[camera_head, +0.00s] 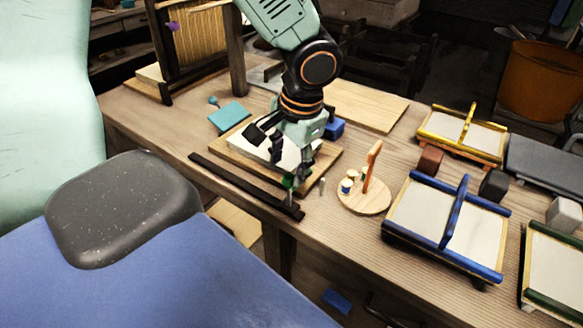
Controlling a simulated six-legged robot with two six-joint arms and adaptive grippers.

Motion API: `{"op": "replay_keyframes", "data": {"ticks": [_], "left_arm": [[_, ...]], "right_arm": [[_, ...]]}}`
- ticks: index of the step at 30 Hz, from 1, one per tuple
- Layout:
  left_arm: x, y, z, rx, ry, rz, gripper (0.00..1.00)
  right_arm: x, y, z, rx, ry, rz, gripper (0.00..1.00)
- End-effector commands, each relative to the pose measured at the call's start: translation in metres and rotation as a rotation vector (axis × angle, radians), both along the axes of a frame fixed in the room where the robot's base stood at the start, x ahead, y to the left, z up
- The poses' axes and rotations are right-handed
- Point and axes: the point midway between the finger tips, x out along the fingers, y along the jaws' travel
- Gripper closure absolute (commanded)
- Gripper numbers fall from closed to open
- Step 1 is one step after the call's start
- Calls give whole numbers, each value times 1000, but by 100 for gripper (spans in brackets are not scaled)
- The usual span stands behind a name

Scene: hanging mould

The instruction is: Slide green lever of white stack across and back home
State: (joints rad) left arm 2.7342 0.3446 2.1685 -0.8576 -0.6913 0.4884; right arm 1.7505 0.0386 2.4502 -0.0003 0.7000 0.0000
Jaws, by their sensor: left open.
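A white stack (240,144) of sheets lies on a wooden board on the bench, partly hidden by my left gripper. A lever with a dark green knob (288,182) stands at the front of the board, near the right end of a dark rail (240,183). My left gripper (288,166) points down over the stack's front right part, its fingers open. The fingertips are close to the green knob; whether they touch it I cannot tell. My right gripper is not in view.
A round wooden stand (366,201) with an upright orange-brown handle and small pegs is right of the board. A blue-framed tray (425,192) and a yellow-framed tray (488,136) are further right. A teal block (229,117) lies behind left. A wooden frame (235,55) stands at the back.

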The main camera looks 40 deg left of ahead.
Motion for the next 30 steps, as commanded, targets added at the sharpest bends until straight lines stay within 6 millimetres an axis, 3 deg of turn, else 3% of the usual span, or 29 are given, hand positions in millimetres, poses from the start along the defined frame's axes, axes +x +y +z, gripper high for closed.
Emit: {"op": "replay_keyframes", "data": {"ticks": [1, 6, 18, 30], "left_arm": [[0, 1, -11, -2, 2, -1, 48], [1, 4, -29, -1, 2, -3, 48], [4, 1, -34, 0, -1, -6, 49], [3, 1, -34, 0, 0, -6, 83]], "right_arm": [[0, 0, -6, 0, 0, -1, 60], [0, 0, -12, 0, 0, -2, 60], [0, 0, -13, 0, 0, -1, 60], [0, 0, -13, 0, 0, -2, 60]]}}
